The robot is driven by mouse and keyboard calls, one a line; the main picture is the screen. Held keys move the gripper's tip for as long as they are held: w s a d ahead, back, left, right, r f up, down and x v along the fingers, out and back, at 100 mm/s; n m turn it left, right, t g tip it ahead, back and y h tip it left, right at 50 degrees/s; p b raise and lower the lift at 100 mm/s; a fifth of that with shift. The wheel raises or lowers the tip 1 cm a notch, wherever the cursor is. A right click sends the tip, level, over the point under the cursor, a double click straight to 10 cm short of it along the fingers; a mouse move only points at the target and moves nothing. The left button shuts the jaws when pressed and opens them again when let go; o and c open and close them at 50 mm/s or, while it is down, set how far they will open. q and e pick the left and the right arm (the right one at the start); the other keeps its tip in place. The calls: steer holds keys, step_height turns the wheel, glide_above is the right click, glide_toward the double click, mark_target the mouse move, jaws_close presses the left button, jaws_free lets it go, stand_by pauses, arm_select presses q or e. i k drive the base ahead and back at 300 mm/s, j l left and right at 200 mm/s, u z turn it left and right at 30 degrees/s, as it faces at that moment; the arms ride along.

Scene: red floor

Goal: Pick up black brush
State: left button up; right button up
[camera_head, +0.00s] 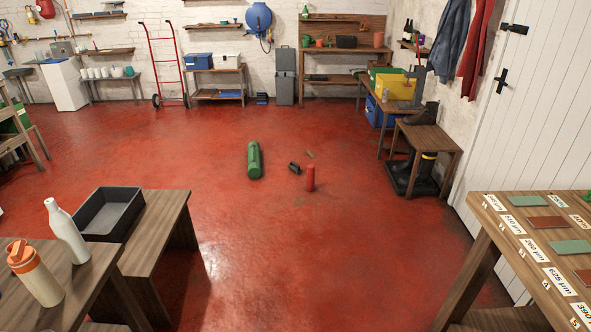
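A small black object (294,168) lies on the red floor near the middle of the view; it is too small to tell whether it is the black brush. It lies between a green cylinder (254,160) on its left and an upright red cylinder (310,178) on its right. A small brownish piece (310,154) lies just behind it. No other thing in view is clearly a black brush. Neither of my grippers is in view.
A bench at left holds a dark tray (78,222); a white bottle (66,232) and an orange-capped bottle (34,272) stand nearby. A wooden table (480,225) with labelled sheets is at right. Shelves and a red hand truck (165,62) line the back. The floor between is open.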

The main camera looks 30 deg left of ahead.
mark_target(295, 167)
steer(key=i+j+u, duration=0.35)
steer(key=i, duration=0.35)
steer(key=i+j+u, duration=0.35)
steer(key=i, duration=0.4)
steer(key=i+j+u, duration=0.1)
steer(key=i+u, duration=0.25)
steer(key=i, duration=0.4)
